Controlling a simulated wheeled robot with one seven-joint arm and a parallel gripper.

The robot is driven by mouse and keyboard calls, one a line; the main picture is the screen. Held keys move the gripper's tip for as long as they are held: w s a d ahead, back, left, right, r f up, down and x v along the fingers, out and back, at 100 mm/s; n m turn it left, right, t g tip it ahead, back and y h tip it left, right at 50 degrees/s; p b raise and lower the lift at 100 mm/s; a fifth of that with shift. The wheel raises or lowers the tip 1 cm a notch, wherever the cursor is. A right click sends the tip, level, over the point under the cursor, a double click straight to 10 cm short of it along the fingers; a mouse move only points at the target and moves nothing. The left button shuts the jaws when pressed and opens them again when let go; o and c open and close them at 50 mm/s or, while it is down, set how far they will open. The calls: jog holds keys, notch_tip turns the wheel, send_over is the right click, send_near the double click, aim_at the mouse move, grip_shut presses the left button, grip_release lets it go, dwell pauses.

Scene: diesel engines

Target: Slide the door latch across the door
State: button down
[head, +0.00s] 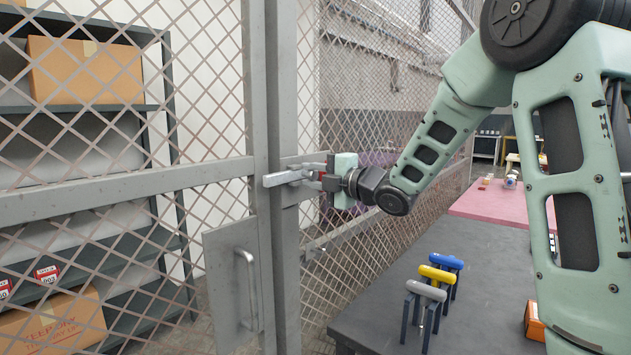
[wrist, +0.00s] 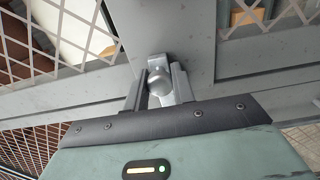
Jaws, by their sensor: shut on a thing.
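The door latch (head: 288,178) is a light metal bar lying roughly level across the post at the door's edge. The mesh door (head: 130,184) has a grey metal frame and fills the left of the head view. My gripper (head: 318,175) is at the right end of the latch. In the wrist view, my gripper (wrist: 160,88) has its two fingers on either side of the latch's round knob (wrist: 160,84), shut on it. Part of the latch behind the fingers is hidden.
A door handle (head: 246,290) on a grey plate sits below the latch. A dark table (head: 390,325) with blue, yellow and grey T-handled tools (head: 440,273) stands below my arm. Shelves with boxes (head: 85,70) are behind the mesh.

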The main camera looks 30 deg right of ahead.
jog(key=shift+a+f, duration=0.1)
jog(key=shift+a, duration=0.15)
jog(key=c, duration=1.2)
grip_release()
jog(key=shift+s+a, duration=0.1)
jog(key=shift+s, duration=0.05)
jog(key=shift+s+d, duration=0.1)
jog(key=shift+d, duration=0.1)
jog(key=b+v, duration=0.4)
jog(key=v, duration=1.3)
